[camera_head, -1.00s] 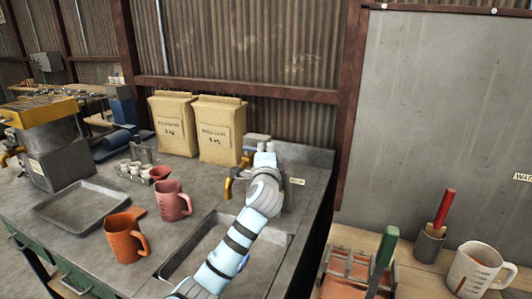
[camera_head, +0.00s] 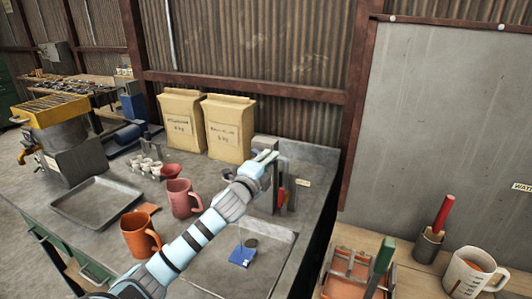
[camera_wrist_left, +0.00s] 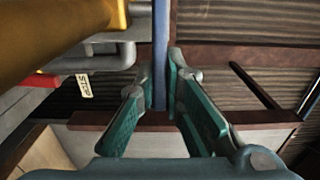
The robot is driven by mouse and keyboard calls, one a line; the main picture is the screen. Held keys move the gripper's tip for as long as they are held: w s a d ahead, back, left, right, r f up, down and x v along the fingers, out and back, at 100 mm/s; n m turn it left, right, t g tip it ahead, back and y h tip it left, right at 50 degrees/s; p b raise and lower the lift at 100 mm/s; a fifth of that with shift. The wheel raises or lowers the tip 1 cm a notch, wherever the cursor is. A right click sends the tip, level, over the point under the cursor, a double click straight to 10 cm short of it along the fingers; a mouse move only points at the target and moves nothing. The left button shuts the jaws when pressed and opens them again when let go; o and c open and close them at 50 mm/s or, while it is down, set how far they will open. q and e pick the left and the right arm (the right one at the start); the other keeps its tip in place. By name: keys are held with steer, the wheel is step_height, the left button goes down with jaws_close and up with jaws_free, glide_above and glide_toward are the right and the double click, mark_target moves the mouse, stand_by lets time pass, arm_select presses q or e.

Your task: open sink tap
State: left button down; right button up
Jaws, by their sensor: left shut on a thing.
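The sink (camera_head: 268,283) is set into the grey counter, with a blue object (camera_head: 242,256) and a dark round drain (camera_head: 251,243) in it. The tap at its back is mostly hidden behind my left arm in the head view. In the left wrist view, a thick brass tap part (camera_wrist_left: 55,35) is at the upper left. A slim blue lever (camera_wrist_left: 160,45) runs down between the fingers. My left gripper (camera_head: 268,156) is at the sink's back; it also shows in the left wrist view (camera_wrist_left: 165,95), shut on the blue lever. My right gripper is not in view.
Two paper bags (camera_head: 229,130) stand behind the tap area. A pink mug (camera_head: 180,197), an orange mug (camera_head: 139,236) and a metal tray (camera_head: 97,201) are left of the sink. A red handle (camera_head: 281,197) and a small label (camera_head: 303,183) are right of my gripper.

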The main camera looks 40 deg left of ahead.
arm_select(q)
steer(key=shift+f, duration=0.15)
steer(key=c, duration=1.7)
jaws_free()
steer(key=v, duration=1.2)
